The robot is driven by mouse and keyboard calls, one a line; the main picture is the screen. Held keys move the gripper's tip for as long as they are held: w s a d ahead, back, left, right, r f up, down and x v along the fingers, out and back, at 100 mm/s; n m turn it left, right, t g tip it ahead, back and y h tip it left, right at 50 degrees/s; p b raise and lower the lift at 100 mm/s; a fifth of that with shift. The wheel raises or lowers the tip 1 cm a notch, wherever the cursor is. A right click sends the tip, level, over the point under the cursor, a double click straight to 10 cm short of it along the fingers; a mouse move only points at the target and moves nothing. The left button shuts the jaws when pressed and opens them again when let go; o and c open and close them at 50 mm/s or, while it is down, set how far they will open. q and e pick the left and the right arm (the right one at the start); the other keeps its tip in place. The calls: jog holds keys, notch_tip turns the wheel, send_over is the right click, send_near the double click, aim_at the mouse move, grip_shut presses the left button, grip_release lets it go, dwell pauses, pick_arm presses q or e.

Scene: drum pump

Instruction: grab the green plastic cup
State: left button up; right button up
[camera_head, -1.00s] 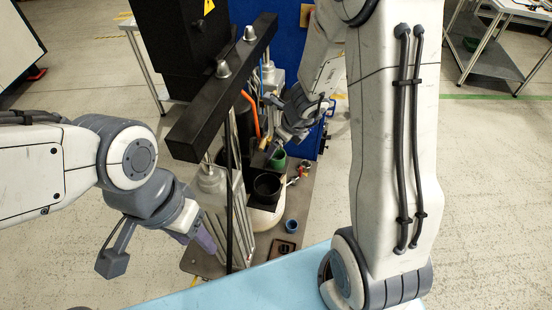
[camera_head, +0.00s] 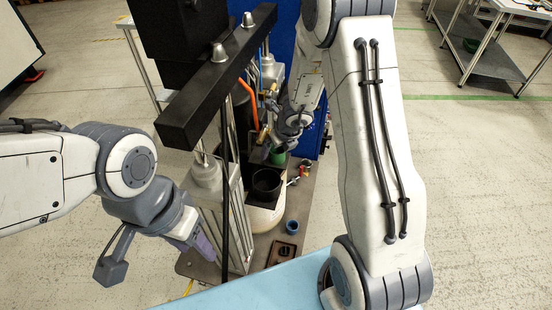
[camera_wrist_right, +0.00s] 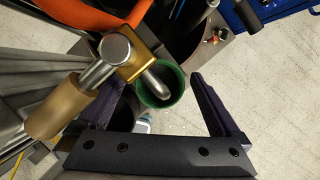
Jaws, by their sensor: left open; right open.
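The green plastic cup (camera_head: 278,155) stands among the pump parts, partly covered by my right arm in the head view. In the right wrist view the cup (camera_wrist_right: 173,93) shows its round open mouth, with a bent metal spout (camera_wrist_right: 157,84) over it. My right gripper (camera_wrist_right: 158,84) is open, its two dark fingers on either side of the cup in that view. I cannot tell whether they touch it. In the head view my right gripper is mostly hidden behind its own wrist. My left gripper (camera_head: 206,248) is at the lower left, beside the metal frame, away from the cup.
A black container (camera_head: 267,184) stands in front of the green cup. A small blue cup (camera_head: 292,227) and a dark tray (camera_head: 283,252) are nearer.

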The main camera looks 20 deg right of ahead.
jog(key=shift+w+f, duration=0.15)
jog(key=shift+f, duration=0.05)
jog(key=c, duration=1.5)
